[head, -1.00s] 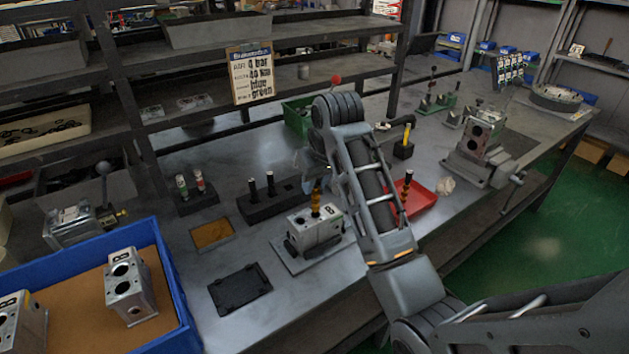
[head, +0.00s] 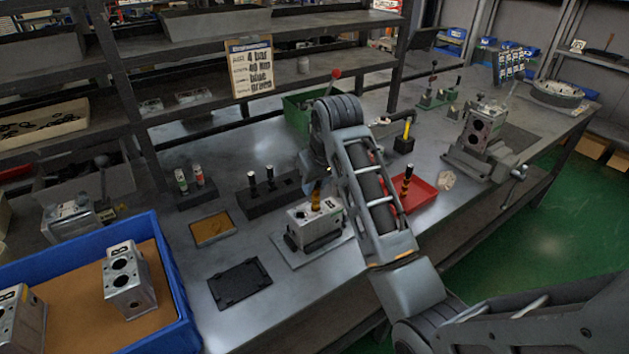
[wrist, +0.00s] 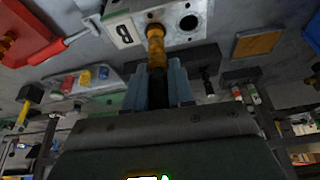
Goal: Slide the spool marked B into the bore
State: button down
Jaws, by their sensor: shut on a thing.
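My gripper (wrist: 160,78) is shut on an amber-banded spool (wrist: 156,46), which also shows upright in the head view (head: 316,200). The spool's free end is at a hole in the top of a grey metal valve block (wrist: 178,30). I cannot tell how far it is inside the bore. A white label on the block bears a mark like B or 8. A second, open dark bore shows beside the spool. In the head view the block (head: 316,228) sits on a plate on the bench; my arm hides most of the gripper there. Any letter on the spool is not readable.
A red tray (head: 424,197) with another amber-banded spool (head: 406,184) stands to the right. A dark holder (head: 284,196) with two black-topped pieces is behind the block. A brown tray (head: 213,230), a black pad (head: 240,285) and a blue bin (head: 172,290) lie left.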

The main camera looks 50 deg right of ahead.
aim_at(314, 197)
jog(key=shift+f+b, duration=0.75)
jog(key=shift+f, duration=1.35)
jog(key=c, duration=0.9)
grip_release()
jog(key=shift+a, duration=0.1)
jog(key=shift+v, duration=3.95)
